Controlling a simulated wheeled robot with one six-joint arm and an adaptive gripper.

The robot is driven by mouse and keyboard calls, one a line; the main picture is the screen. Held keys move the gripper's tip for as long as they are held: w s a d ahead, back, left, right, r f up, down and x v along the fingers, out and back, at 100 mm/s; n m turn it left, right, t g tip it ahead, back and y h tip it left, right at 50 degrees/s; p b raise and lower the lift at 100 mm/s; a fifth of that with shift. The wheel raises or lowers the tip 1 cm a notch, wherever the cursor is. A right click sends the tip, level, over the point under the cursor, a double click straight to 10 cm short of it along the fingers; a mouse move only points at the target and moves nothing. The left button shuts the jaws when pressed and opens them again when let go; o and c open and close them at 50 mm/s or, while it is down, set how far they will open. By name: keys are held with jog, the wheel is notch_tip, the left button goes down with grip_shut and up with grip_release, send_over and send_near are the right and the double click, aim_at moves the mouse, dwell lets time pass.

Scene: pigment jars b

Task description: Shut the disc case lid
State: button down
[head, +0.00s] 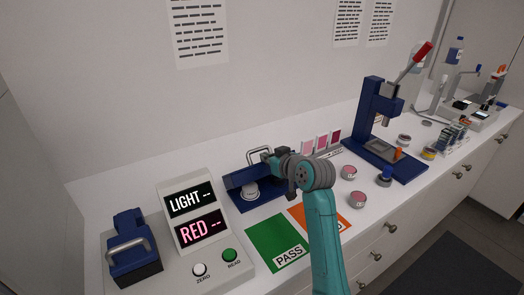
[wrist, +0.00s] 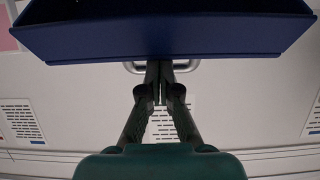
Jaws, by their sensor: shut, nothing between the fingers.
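The disc case (head: 240,203) is a dark blue box on the white counter, in the middle of the head view, with a white disc (head: 250,191) in it. Its blue lid (head: 238,177) stands raised at the back, with a silver loop handle (head: 259,150) above it. In the wrist view the blue lid (wrist: 170,38) fills the top, and the handle (wrist: 205,66) shows just under its edge. My gripper (wrist: 159,78) is shut and empty, its fingertips close to the handle; I cannot tell whether they touch. In the head view my arm hides the right part of the case.
A meter with two displays (head: 190,198) and a blue device (head: 132,250) stand to the left. Green (head: 275,240) and orange (head: 335,222) mats lie in front. Pink jars (head: 357,199) and a blue press (head: 367,118) stand to the right. The wall is behind.

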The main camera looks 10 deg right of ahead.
jog(key=shift+s+d+f+t, duration=0.3)
jog(key=shift+s+f, duration=0.25)
jog(key=shift+s, duration=0.3)
jog(key=s+f, duration=0.1)
jog(key=s+d+f, duration=0.1)
jog(key=s+f, duration=0.1)
jog(key=shift+s+d+f, duration=0.15)
jog(key=shift+s+f, duration=0.4)
jog(key=shift+f, duration=0.3)
